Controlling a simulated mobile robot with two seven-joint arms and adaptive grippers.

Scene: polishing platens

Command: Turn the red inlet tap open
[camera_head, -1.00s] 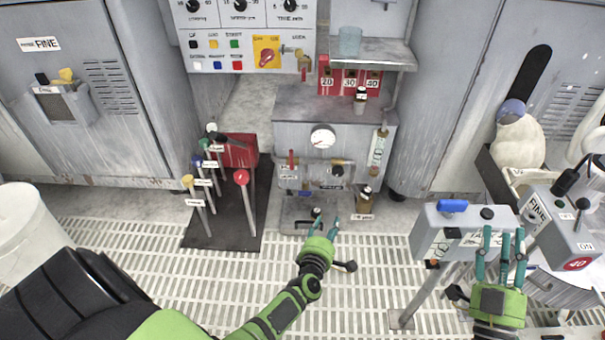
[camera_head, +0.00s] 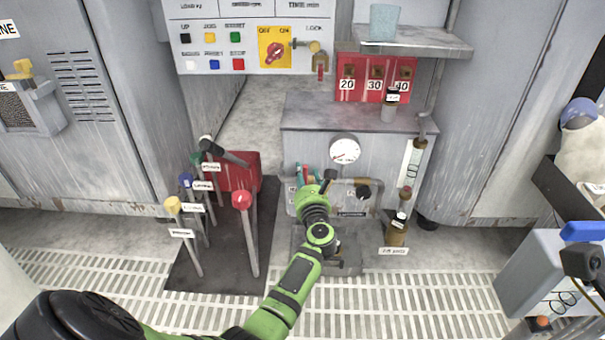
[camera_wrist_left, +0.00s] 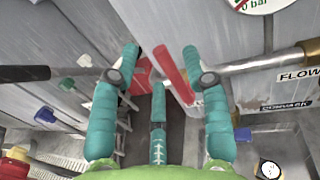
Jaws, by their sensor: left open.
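The red inlet tap (camera_wrist_left: 174,76) shows in the left wrist view as a red lever slanting between my open fingers, nearer the right-hand finger. I cannot tell whether a finger touches it. My left gripper (camera_wrist_left: 160,60) has its teal fingers spread around the lever, with a third finger below. In the head view my left gripper (camera_head: 308,175) is at the left front of the grey pump cabinet (camera_head: 300,125), below the gauge (camera_head: 345,150), and mostly hides the tap. My right gripper is out of view.
Colour-knobbed levers (camera_head: 243,200) stand on a black plate left of my left arm. A brass-ended pipe (camera_wrist_left: 300,58) runs right of the tap. A brown bottle (camera_head: 397,233) stands at the cabinet's right front. A grey box (camera_head: 535,270) is at the right.

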